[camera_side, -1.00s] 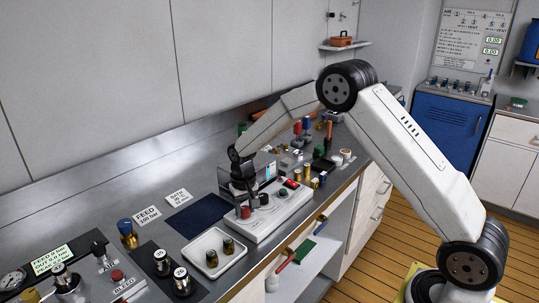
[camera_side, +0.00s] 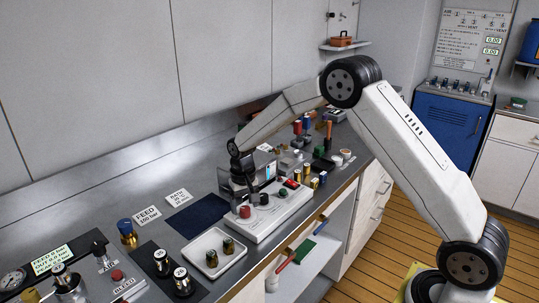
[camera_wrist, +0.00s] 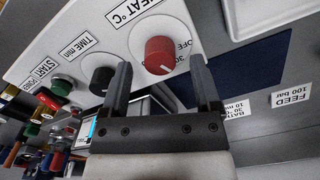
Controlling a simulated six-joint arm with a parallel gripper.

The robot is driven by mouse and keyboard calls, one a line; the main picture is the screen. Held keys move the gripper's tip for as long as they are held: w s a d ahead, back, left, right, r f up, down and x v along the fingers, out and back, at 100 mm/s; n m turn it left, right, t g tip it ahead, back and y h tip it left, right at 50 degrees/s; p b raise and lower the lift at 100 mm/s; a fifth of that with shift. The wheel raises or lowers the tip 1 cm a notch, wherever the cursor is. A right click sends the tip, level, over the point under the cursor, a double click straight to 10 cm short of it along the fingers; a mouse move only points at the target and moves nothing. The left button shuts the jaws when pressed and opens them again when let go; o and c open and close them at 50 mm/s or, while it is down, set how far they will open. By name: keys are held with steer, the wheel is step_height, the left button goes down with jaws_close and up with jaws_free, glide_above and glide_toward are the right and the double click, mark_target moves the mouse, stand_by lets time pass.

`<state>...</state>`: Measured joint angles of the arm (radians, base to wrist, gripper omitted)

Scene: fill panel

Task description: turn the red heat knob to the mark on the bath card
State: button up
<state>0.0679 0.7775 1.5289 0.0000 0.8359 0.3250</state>
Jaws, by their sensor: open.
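The red heat knob (camera_wrist: 162,55) sits on the white panel of the bath unit, beside the HEAT °C label, in the wrist view. It also shows in the side view (camera_side: 245,211). My gripper (camera_wrist: 160,75) is open, with one finger to each side of the knob in the wrist picture; I cannot tell whether they touch it. In the side view my gripper (camera_side: 248,195) is just above the knob. The bath card (camera_side: 179,196) lies on the bench behind the dark blue mat. It shows upside down in the wrist view (camera_wrist: 236,109), its print small.
A black TIME knob (camera_wrist: 101,80) and a green START button (camera_wrist: 62,86) share the panel. A white tray (camera_side: 215,268) with two brass-and-black pieces stands in front. The dark blue mat (camera_side: 197,218) is bare. The FEED card (camera_side: 147,215) lies to its left.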

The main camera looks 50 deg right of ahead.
mark_target(247, 210)
steer(key=shift+r, duration=3.15)
steer(key=shift+s+a+r, duration=0.1)
steer(key=shift+s+a, duration=0.05)
steer(key=shift+s, duration=0.35)
steer(key=s+a+n+t, duration=0.1)
steer(key=s+n, duration=0.1)
steer(key=s, duration=0.9)
steer(key=s+a+f+n+t, duration=0.1)
steer(key=s+a+n, duration=0.1)
steer(key=s, duration=0.9)
steer(key=shift+s+n+t, duration=0.2)
steer(key=shift+n+t, duration=0.1)
